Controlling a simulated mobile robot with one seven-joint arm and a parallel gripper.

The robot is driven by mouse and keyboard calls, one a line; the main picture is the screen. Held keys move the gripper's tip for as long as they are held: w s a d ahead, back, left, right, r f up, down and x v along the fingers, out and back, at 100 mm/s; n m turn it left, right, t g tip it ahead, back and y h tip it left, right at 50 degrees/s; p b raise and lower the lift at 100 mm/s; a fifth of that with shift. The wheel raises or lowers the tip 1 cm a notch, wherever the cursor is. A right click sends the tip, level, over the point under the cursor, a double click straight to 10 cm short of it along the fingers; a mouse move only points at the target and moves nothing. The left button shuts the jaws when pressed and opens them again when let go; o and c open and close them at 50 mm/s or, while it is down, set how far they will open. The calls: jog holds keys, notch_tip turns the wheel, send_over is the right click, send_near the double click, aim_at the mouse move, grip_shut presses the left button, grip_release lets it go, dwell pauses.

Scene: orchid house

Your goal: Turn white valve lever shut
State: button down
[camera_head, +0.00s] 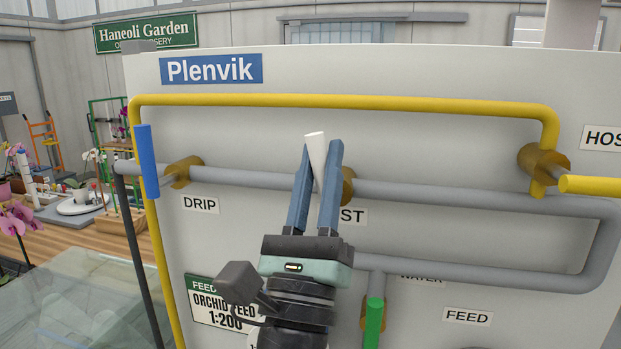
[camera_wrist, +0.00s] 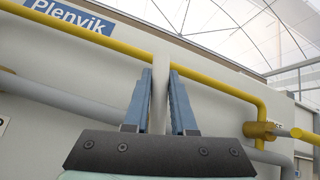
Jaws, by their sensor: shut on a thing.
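The white valve lever (camera_head: 316,150) stands near upright, leaning slightly, in front of the grey pipe in the middle of the panel. Its brass valve body (camera_head: 348,187) shows just right of my fingers, above a label partly hidden by my gripper, reading "ST". My gripper (camera_head: 321,155) has its two blue fingers around the white lever, shut on it, with the lever's tip sticking out above them. In the wrist view the white lever (camera_wrist: 159,95) runs between the two fingers (camera_wrist: 160,85).
A blue lever (camera_head: 147,162) stands upright at the DRIP valve on the left. A yellow lever (camera_head: 590,185) lies level at the right, and a green lever (camera_head: 374,322) points down below. A yellow pipe (camera_head: 340,101) crosses above my fingers. Orchids stand on a bench far left.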

jog(key=shift+s+d+m+g+h+b, duration=0.1)
jog(key=shift+d+m+g+h+b, duration=0.15)
jog(key=shift+m+g+h, duration=0.75)
jog(key=shift+d+m+g+h+b, duration=0.15)
jog(key=shift+d+m+g+h, duration=0.05)
jog(key=shift+m+h, duration=1.5)
jog(key=shift+d+m, duration=0.1)
jog(key=shift+m, duration=0.5)
jog(key=c, duration=0.7)
grip_release()
jog(key=shift+c, duration=0.2)
jog(key=b+v, duration=0.6)
jog(key=v, duration=0.7)
jog(key=shift+r, duration=0.15)
jog(key=shift+s, duration=0.1)
